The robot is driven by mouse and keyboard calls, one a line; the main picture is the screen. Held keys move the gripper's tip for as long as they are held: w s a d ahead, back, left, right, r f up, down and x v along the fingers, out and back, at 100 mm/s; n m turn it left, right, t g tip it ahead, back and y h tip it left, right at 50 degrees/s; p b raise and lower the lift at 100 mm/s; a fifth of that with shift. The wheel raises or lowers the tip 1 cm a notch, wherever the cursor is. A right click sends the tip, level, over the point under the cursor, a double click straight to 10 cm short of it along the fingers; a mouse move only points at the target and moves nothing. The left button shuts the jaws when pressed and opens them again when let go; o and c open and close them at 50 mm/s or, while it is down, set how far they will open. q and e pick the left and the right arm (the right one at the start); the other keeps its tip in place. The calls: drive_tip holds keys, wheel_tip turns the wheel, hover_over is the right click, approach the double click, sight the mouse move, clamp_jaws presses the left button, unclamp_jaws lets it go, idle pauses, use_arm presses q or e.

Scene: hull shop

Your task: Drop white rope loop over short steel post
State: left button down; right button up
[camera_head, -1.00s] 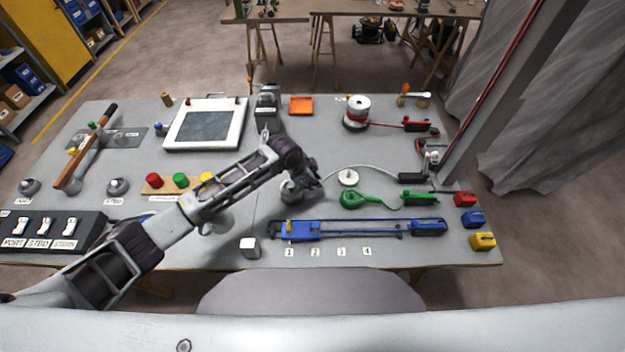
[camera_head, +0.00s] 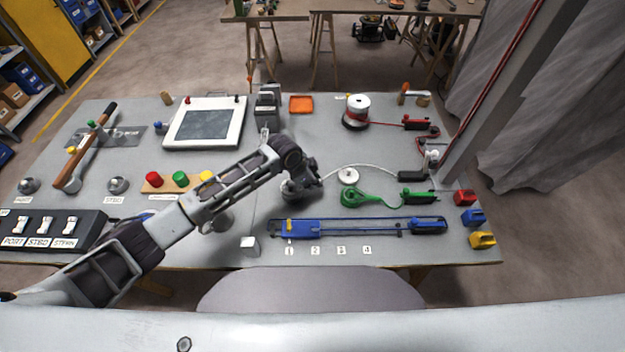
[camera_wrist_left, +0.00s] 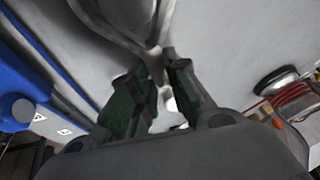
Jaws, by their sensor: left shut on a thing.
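The white rope (camera_head: 362,166) runs in an arc from a black clamp at the right of the bench to my left gripper (camera_head: 314,183). The gripper is shut on the white rope loop, low over the bench. A short steel post (camera_head: 289,188) stands right beside the fingers, partly hidden by the gripper. In the left wrist view, the green-padded fingers (camera_wrist_left: 160,100) have a small white bit (camera_wrist_left: 171,104) between them. Shiny steel (camera_wrist_left: 125,18) rises just beyond the fingertips. Whether the loop is around the post cannot be told. My right gripper is out of view.
A white disc (camera_head: 348,176) and a green rope coil (camera_head: 354,198) lie right of the gripper. A blue slide rail (camera_head: 340,228) lies in front. Colored buttons (camera_head: 180,180) and a framed panel (camera_head: 204,123) are left and behind.

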use_arm(q)
drive_tip(key=shift+f, duration=0.35)
idle(0.3)
drive_tip(key=c, duration=1.3)
unclamp_jaws()
drive_tip(key=o, duration=0.4)
drive_tip(key=shift+r, duration=0.15)
drive_tip(key=shift+r+p, duration=2.5)
drive_tip(key=shift+r, duration=1.35)
